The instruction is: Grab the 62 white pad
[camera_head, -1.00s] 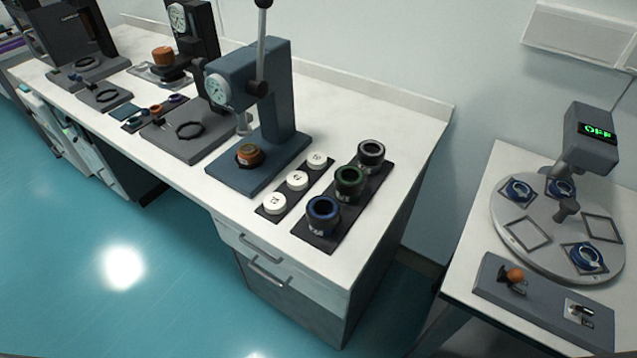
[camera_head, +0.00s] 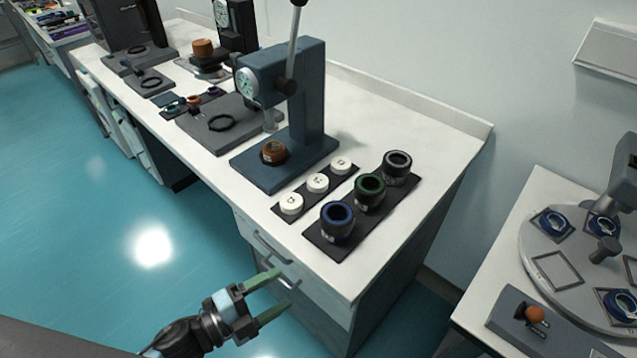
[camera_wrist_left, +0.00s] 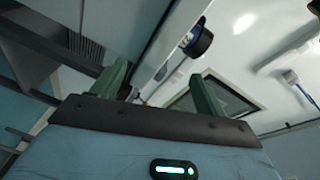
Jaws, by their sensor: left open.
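Three round white pads stand in a row on a narrow black mat (camera_head: 304,199) on the bench: a near one (camera_head: 291,204), a middle one (camera_head: 318,183) and a far one (camera_head: 341,166). Each has a small dark number on top, too small to read for certain. My left gripper (camera_head: 279,293) is open and empty, with green fingers, in front of the bench drawers and below the bench top, apart from the pads. Its fingers also show in the left wrist view (camera_wrist_left: 160,85). My right gripper is not in view.
Right of the pads, a black mat holds a blue ring (camera_head: 338,222), a green ring (camera_head: 370,189) and a grey ring (camera_head: 397,166). A blue press (camera_head: 307,100) with a lever stands behind-left. A turntable machine (camera_head: 539,238) stands on the right-hand table.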

